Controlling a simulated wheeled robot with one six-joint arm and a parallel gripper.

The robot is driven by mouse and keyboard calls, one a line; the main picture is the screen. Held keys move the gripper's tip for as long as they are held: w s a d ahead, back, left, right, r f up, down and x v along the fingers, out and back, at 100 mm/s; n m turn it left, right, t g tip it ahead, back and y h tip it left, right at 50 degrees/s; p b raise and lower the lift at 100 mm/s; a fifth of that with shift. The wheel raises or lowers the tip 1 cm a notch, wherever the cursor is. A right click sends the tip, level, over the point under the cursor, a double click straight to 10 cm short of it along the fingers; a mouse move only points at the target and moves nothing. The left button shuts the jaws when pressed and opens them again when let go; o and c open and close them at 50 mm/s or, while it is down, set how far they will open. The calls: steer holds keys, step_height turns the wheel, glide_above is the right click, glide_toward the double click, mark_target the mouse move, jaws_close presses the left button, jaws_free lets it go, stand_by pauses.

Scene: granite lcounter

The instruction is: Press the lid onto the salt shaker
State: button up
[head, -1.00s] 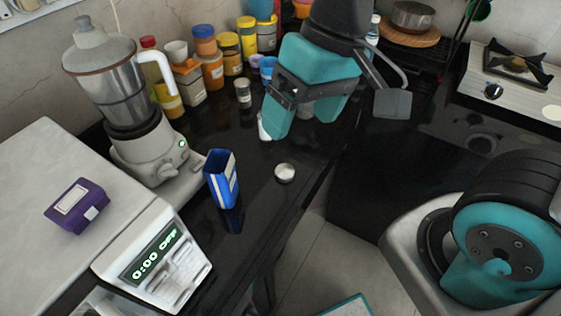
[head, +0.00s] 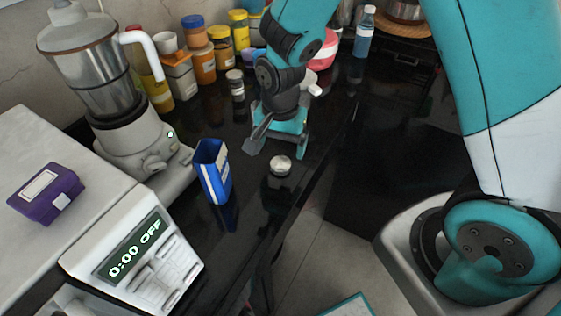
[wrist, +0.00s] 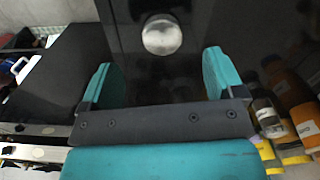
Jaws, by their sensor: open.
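A small round silvery metal piece, which looks like the lid (head: 280,165), lies on the dark counter near its front edge. It also shows in the wrist view (wrist: 162,36), just beyond the fingertips and roughly centred between them. A small jar with a pale top, perhaps the salt shaker (head: 236,85), stands upright farther back. It seems to show at the right of the wrist view (wrist: 265,113). My gripper (head: 277,140) is open and empty, pointing down behind the lid, apart from it. Both fingers (wrist: 163,78) show in the wrist view.
A blue open box (head: 213,172) stands left of the lid. A blender (head: 120,100) and a white scale (head: 140,250) are farther left. Several spice jars (head: 203,62) line the wall. A blue bottle (head: 364,32) stands at the back. The counter around the lid is clear.

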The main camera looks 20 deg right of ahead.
mark_target(281, 162)
steer(key=shift+w+d+f+p, duration=0.15)
steer(key=shift+f+p, duration=0.15)
steer(key=shift+f, duration=1.3)
steer(key=shift+w+d+f+p, duration=0.15)
steer(key=shift+f+p, duration=0.15)
steer(key=shift+f, duration=1.3)
steer(key=shift+a, duration=0.1)
steer(key=c, duration=1)
